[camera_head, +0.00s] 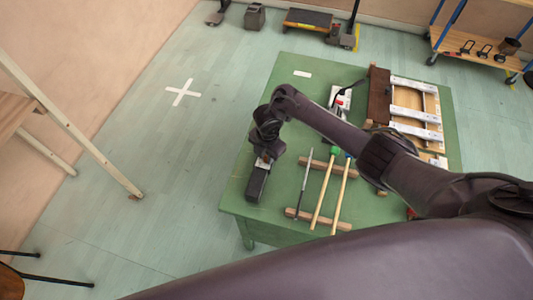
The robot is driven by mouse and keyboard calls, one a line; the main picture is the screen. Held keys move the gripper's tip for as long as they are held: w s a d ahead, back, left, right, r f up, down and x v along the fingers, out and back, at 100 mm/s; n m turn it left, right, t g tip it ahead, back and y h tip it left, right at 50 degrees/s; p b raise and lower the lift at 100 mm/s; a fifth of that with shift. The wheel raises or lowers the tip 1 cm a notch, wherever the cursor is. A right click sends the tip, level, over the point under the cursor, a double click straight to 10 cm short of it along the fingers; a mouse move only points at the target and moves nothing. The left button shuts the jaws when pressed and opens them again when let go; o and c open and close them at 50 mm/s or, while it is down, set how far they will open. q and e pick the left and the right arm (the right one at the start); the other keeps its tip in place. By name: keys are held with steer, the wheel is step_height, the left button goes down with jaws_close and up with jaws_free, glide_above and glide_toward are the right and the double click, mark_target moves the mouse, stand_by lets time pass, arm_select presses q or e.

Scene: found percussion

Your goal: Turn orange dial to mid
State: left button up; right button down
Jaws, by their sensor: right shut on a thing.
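My right arm reaches in from the right across the green table. Its wrist is bent down over the table's left part. My right gripper (261,167) is at the end of this arm, by a dark, box-shaped part. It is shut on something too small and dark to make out. I cannot see an orange dial anywhere. A white-topped device (340,97) with a red spot and a black cable is at the back middle of the table, partly hidden by my arm. My left gripper is not in view.
The green table (232,199) holds a wooden frame with pale metal bars (416,113) at right. Sticks, one green-headed (325,190), lie across two wooden rails (318,219) at the front. A wooden shelf trolley (480,50) stands back right.

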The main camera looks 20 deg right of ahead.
mark_target(266, 158)
steer(key=m+p, duration=0.2)
steer(key=m, duration=0.2)
steer(key=shift+r, duration=0.2)
steer(key=shift+f+m+p, duration=0.1)
steer(key=shift+m+p, duration=0.95)
steer(key=shift+m, duration=0.85)
steer(key=c, duration=1.3)
jaws_free()
step_height(266, 158, up, 8)
steer(key=shift+f+p, duration=0.15)
steer(key=shift+p, duration=0.45)
steer(key=shift+s, duration=0.1)
